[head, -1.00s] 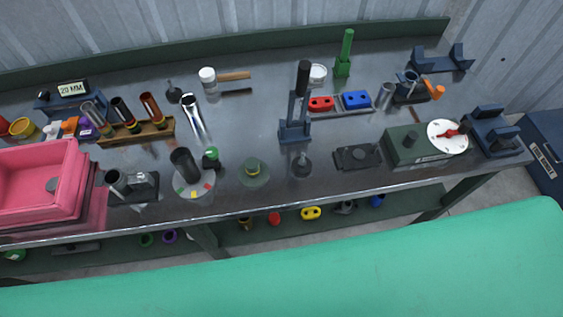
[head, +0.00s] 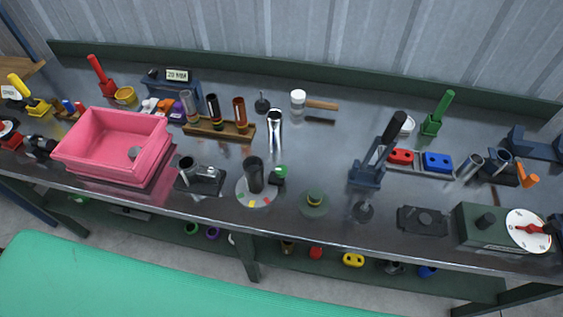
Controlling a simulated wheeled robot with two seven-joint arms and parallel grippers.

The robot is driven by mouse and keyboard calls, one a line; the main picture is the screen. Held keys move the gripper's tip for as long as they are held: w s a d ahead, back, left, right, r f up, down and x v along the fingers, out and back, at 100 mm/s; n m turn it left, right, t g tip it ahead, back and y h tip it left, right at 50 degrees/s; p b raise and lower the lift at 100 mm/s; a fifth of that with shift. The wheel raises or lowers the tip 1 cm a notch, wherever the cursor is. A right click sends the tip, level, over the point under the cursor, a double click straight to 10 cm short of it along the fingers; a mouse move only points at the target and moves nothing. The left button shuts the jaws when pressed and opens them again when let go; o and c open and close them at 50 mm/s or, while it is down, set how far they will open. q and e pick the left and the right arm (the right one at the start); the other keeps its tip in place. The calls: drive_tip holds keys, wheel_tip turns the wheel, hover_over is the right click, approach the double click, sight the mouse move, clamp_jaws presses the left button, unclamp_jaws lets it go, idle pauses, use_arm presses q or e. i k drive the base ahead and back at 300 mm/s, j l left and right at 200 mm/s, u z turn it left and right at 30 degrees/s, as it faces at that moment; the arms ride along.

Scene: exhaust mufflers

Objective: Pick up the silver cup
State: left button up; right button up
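A taller shiny silver tube (head: 274,130) stands at the middle back, flared at the top. Neither of my grippers is in view.
A pink bin (head: 112,143) fills the bench's left part. A wooden rack (head: 219,130) holds coloured tubes. A dark lever press (head: 369,170) and a green box with a dial (head: 485,228) stand to the right. A green mat-like surface (head: 75,280) lies in front.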

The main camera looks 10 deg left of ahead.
sight(133, 153)
drive_tip(key=k+u, duration=0.1)
drive_tip(key=u, duration=1.4)
drive_tip(key=z, duration=0.85)
drive_tip(key=j+z, duration=0.8)
drive_tip(key=j, duration=0.15)
drive_tip(key=k+j+z, duration=0.2)
drive_tip(key=j+z, duration=0.25)
drive_tip(key=k+j+z, duration=0.2)
drive_tip(key=j+z, duration=0.2)
